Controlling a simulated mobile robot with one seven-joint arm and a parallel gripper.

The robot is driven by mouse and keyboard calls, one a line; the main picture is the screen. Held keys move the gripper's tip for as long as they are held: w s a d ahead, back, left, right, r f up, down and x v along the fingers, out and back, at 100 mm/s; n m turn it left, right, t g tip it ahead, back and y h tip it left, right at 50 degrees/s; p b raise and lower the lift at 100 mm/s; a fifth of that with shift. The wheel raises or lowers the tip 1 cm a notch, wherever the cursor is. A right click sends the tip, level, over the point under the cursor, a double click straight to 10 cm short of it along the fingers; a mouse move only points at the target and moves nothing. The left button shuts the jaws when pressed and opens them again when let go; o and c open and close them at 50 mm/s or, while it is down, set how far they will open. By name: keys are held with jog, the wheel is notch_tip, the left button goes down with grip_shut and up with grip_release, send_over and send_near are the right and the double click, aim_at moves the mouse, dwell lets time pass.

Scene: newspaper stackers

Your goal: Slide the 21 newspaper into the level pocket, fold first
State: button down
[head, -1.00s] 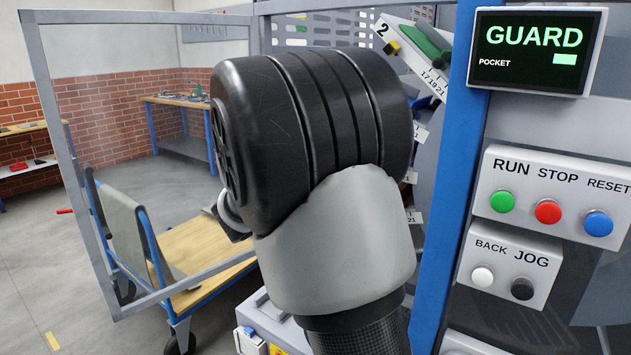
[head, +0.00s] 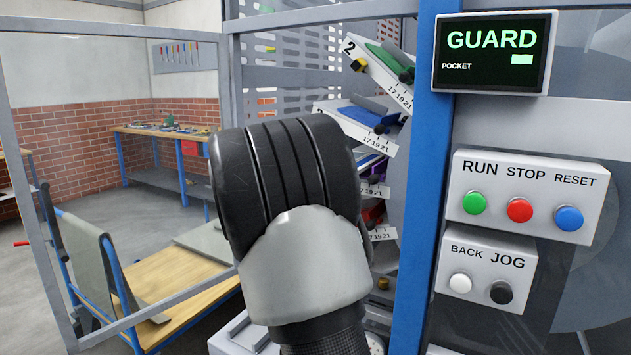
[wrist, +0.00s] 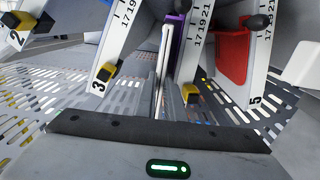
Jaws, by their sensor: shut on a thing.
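My gripper (wrist: 160,135) shows in the wrist view as a wide dark jaw on a grey body with a lit green lamp. In the head view, my wrist hides the gripper. The stacker pockets fan out ahead, their plates marked 17 19 21. The purple pocket (wrist: 174,45), between plates 3 (wrist: 112,40) and 5 (wrist: 270,60), looks closest to level; it also shows in the head view (head: 371,164). The gripper is outside it, apart from it.
Pocket 2 (head: 378,70) and the blue pocket (head: 350,113) tilt steeply above. A red pocket (wrist: 233,48) lies beside plate 5. The blue post (head: 421,130) and button panel (head: 525,195) stand close at right. A metal frame (head: 237,70) and a wooden cart (head: 175,285) stand left.

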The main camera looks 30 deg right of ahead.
jog(key=x, duration=0.2)
jog(key=b+x, duration=0.1)
jog(key=shift+w+d+f, duration=0.2)
jog(key=shift+d+f, duration=0.1)
jog(key=shift+f, duration=0.05)
jog(key=shift+f+b, duration=0.55)
jog(key=shift+b, duration=0.5)
jog(key=shift+a+f+b, duration=0.1)
jog(key=shift+f+b, duration=0.1)
jog(key=shift+b, duration=0.1)
jog(key=shift+s+d+f+b, duration=0.1)
jog(key=shift+s+d+b, duration=0.15)
jog(key=shift+s+b, duration=0.35)
dwell(0.6)
jog(key=shift+w, duration=0.1)
jog(key=c, duration=1.8)
grip_release()
jog(key=shift+o, duration=0.2)
jog(key=shift+a, duration=0.1)
